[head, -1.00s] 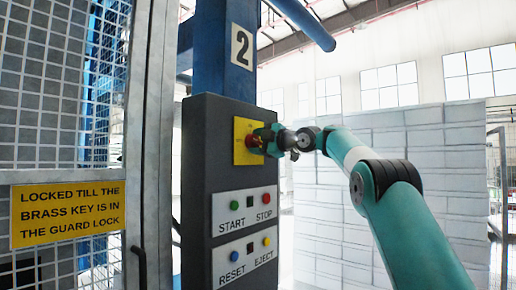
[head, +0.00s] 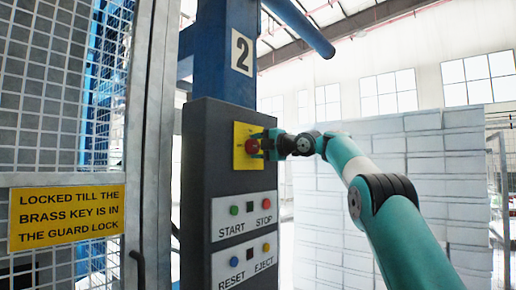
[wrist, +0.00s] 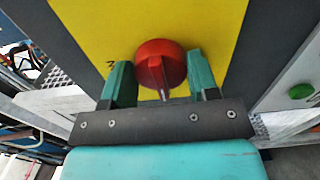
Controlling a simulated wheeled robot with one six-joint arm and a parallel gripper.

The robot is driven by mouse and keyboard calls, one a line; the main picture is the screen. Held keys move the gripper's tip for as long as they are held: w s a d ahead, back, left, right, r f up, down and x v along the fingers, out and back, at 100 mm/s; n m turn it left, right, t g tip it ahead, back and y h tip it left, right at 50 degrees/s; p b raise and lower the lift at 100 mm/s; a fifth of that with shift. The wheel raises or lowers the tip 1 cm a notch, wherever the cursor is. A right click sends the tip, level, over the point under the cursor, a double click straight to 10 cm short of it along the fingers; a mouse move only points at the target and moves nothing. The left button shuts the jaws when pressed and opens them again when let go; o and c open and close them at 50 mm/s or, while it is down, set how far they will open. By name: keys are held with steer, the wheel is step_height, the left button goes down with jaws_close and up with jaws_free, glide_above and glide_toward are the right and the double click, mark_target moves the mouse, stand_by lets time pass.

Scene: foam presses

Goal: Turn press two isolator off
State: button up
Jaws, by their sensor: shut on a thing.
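The press two isolator is a red rotary knob (head: 251,146) on a yellow plate (head: 242,157), high on a dark grey control post under a "2" sign. My gripper (head: 263,146) reaches it from the right and is shut on the knob. In the wrist view the two green fingers (wrist: 161,80) stand on either side of the red knob (wrist: 160,60), whose raised grip runs roughly up and down in that picture. The plate's small markings are mostly hidden or too small to read.
Below the isolator on the control post (head: 196,190) are START (head: 234,210), STOP (head: 266,204), RESET (head: 234,261) and EJECT (head: 266,247) buttons. A mesh guard (head: 60,90) with a yellow lock sign (head: 66,216) stands left. A stack of pale blocks (head: 400,150) stands behind my arm.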

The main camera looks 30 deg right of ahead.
steer(key=o, duration=0.9)
steer(key=b+v, duration=0.7)
steer(key=v, duration=1)
steer(key=shift+s+d, duration=0.1)
steer(key=shift+s, duration=0.1)
